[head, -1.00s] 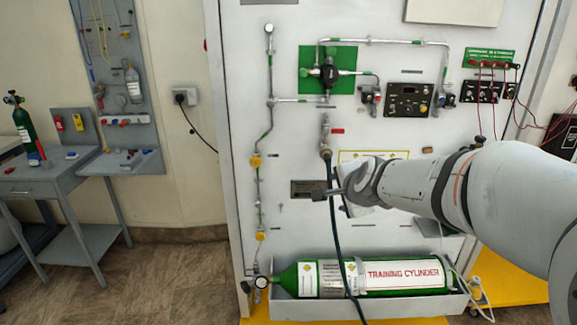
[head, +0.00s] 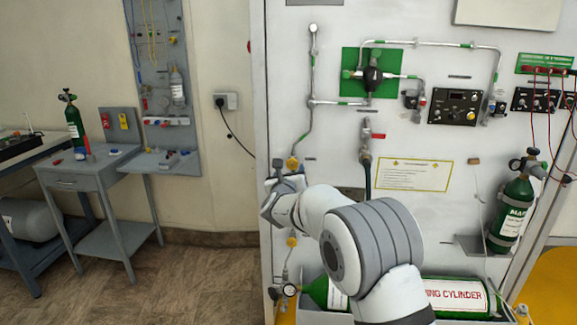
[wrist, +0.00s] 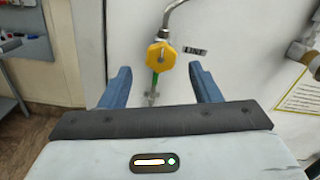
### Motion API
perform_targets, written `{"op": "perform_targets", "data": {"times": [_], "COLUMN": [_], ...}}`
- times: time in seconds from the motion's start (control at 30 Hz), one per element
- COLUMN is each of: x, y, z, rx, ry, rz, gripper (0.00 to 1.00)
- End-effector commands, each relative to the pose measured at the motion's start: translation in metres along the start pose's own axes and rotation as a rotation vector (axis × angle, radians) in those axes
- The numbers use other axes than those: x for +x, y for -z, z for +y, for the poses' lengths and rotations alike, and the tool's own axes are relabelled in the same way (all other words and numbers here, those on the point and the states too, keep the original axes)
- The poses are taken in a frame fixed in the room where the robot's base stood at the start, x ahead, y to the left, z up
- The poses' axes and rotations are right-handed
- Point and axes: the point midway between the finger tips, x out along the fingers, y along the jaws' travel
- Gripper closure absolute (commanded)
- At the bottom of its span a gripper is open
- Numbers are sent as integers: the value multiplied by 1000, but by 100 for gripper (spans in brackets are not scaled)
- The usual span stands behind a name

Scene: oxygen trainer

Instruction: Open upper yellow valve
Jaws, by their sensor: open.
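The upper yellow valve (head: 292,163) sits on the thin vertical pipe near the left edge of the white panel. In the wrist view the yellow valve (wrist: 160,54) shows as a faceted knob, above and between the two blue fingers. My gripper (wrist: 161,78) is open and empty, its fingers to either side of the pipe line in the picture. The valve looks just beyond the fingertips, and I see no contact. In the head view my gripper (head: 283,176) is just below the valve, partly hidden by my wrist. The lower yellow valve (head: 292,241) is further down the same pipe.
A green training cylinder (head: 455,294) lies in a tray at the panel's foot, partly behind my arm. A hose fitting (head: 366,157) is right of the valve. A small label (wrist: 195,51) is beside the valve.

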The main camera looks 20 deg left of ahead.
Motion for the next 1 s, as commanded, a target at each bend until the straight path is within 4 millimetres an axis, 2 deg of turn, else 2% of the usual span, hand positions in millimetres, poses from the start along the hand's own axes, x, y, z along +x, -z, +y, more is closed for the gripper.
{"op": "perform_targets", "data": {"times": [0.1,0.3,0.7,1.0], "x": [18,37,42,42], "y": [-1,0,0,0], "z": [-1,-1,-2,-2], "rx": [-1,-1,-3,-3], "ry": [1,1,0,0], "rz": [0,1,1,1], "gripper": [43,43,44,68]}}
